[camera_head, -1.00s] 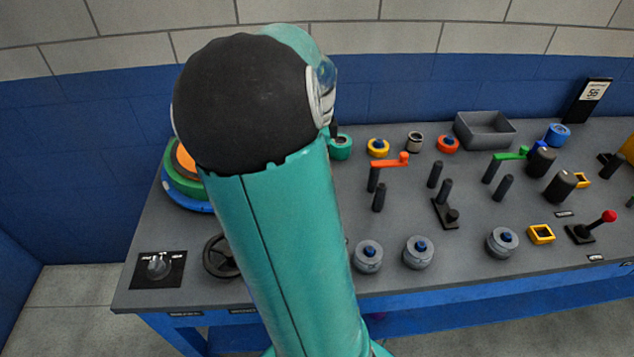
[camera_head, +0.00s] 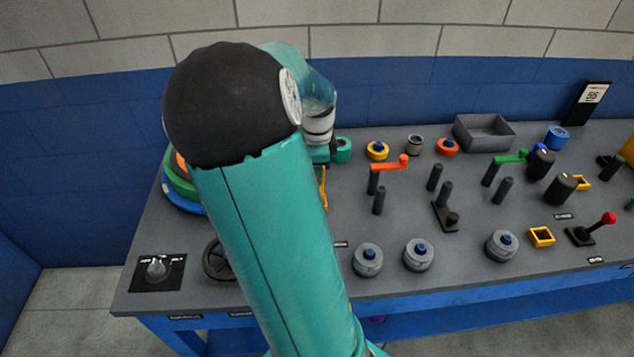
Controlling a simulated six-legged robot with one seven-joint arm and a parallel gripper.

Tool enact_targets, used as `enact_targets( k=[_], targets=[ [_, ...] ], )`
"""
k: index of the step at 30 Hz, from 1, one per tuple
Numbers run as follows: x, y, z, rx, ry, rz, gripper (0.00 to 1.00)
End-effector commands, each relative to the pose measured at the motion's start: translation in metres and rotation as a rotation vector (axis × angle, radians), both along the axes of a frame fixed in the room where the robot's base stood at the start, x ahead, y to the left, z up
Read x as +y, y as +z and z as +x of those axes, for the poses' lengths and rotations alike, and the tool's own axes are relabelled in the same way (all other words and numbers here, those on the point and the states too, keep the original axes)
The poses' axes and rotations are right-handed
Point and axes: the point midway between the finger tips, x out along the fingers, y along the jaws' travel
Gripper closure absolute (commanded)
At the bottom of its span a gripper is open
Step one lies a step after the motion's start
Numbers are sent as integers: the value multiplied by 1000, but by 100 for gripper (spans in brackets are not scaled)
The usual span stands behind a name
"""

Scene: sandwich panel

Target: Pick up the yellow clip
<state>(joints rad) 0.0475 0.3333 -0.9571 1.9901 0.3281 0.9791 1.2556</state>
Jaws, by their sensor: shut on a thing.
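The yellow clip (camera_head: 323,184) shows as a thin, upright yellow strip just right of my arm's forearm. It is below my gripper (camera_head: 322,165), which is shut on it. The gripper is partly hidden behind my arm, and its fingertips are not clear. The clip seems to hang above the grey table top (camera_head: 345,290), but the exact gap cannot be told.
Several knobs and handles fill the table to the right, including an orange lever (camera_head: 390,164) and a grey knob (camera_head: 368,260). A grey bin (camera_head: 484,132) stands at the back. Stacked coloured rings (camera_head: 183,190) and a black wheel (camera_head: 215,260) are left.

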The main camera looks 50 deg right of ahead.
Motion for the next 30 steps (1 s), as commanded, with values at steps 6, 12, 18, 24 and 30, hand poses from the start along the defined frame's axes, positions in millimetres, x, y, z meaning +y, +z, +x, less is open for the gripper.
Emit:
enact_targets(
  k=[6,12,18,24,30],
  targets=[
    [0,5,0,-1,0,0,100],
    [0,25,1,-3,2,-1,100],
    [11,50,-11,-6,3,2,100],
    [26,76,-27,-7,3,2,100],
    [43,96,-46,-5,2,5,100]
  ],
)
